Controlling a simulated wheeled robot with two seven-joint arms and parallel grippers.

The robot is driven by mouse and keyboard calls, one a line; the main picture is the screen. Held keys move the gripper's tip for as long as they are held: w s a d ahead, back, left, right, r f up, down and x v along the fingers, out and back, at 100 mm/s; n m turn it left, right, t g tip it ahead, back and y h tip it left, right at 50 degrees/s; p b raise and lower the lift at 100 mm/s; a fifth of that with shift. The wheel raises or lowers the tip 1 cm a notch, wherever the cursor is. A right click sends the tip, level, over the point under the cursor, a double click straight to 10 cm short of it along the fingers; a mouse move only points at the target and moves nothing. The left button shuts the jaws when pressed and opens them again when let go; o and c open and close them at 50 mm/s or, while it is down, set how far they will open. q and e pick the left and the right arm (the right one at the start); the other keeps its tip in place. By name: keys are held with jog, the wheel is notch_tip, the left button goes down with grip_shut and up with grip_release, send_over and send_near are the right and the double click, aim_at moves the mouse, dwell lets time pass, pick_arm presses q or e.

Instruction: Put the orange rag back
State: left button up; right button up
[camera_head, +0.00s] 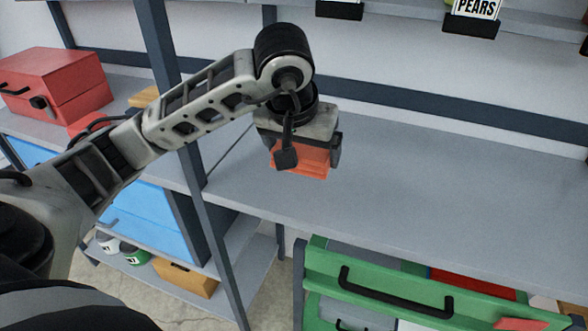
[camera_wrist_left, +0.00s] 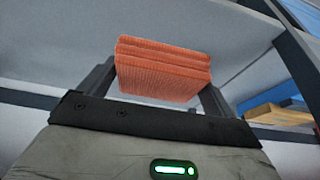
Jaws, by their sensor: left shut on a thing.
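My left gripper (camera_head: 305,155) is shut on the orange rag (camera_head: 302,160), which is folded into a thick ribbed block. In the head view the gripper points down and the rag sits between its fingers, over the grey shelf (camera_head: 420,200). I cannot tell whether the rag touches the shelf. In the left wrist view the rag (camera_wrist_left: 162,68) shows between the two fingers, with its folded layers facing the camera. My right gripper is not in view.
A dark post (camera_head: 172,80) stands left of the gripper. A red toolbox (camera_head: 55,85) sits at the far left. A green drawer (camera_head: 390,285) with a black handle is at the lower right. The grey shelf right of the rag is bare.

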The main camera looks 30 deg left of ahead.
pick_arm(q)
send_near(296, 177)
jog(key=shift+w+d+f, duration=0.1)
jog(key=shift+w+f, duration=0.45)
jog(key=shift+w, duration=0.1)
jog(key=shift+w+f, duration=0.15)
jog(key=shift+f, duration=0.05)
jog(key=f, duration=0.2)
jog(key=f+p, duration=0.1)
jog(key=shift+w+a+f, duration=0.25)
jog(key=shift+a+f, duration=0.15)
jog(key=shift+f, duration=0.15)
jog(key=shift+f, duration=0.2)
jog(key=o, duration=0.7)
jog(key=shift+r, duration=0.3)
jog(key=v, duration=1.2)
jog(key=shift+s+f, duration=0.1)
